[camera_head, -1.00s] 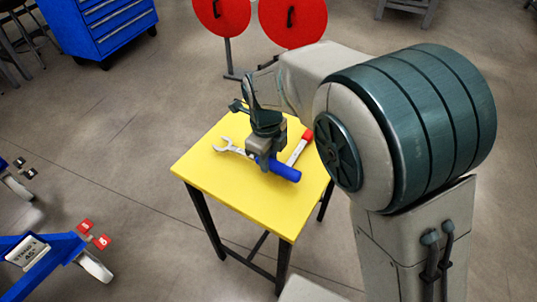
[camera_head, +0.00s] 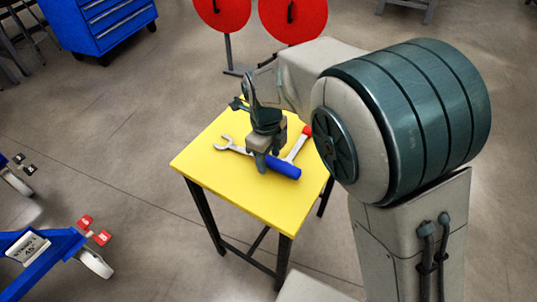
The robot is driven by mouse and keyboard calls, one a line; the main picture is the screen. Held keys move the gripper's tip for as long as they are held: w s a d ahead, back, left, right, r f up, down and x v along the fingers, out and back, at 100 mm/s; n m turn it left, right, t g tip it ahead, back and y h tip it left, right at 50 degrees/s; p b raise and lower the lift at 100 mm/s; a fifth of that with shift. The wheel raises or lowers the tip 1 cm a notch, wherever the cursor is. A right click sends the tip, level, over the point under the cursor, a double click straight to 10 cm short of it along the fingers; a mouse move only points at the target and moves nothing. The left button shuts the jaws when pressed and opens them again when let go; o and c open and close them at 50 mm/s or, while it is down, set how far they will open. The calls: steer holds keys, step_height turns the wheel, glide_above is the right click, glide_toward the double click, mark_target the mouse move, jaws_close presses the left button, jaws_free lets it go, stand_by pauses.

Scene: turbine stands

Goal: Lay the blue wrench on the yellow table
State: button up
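The blue wrench has a silver open-jaw head (camera_head: 226,142) and a thick blue handle (camera_head: 284,169). It is at the level of the yellow table's top, and I cannot tell if its whole length touches. The yellow table (camera_head: 240,196) is square with dark legs. My gripper (camera_head: 265,160) points down over the middle of the table, with its fingers at the wrench near the handle. One finger hides part of the wrench. I cannot tell whether the fingers press on it or stand apart.
A silver tool with a red end (camera_head: 305,132) lies on the table just right of my gripper, close to the blue handle. The table's front and left parts are clear. A blue stand (camera_head: 40,258) is at lower left. Red discs on stands (camera_head: 292,22) and a blue drawer cabinet (camera_head: 100,28) stand behind.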

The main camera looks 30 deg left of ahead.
steer(key=shift+o, duration=0.9)
step_height(320, 180, up, 7)
steer(key=p, duration=0.6)
steer(key=shift+a+p, duration=0.15)
steer(key=shift+p, duration=0.2)
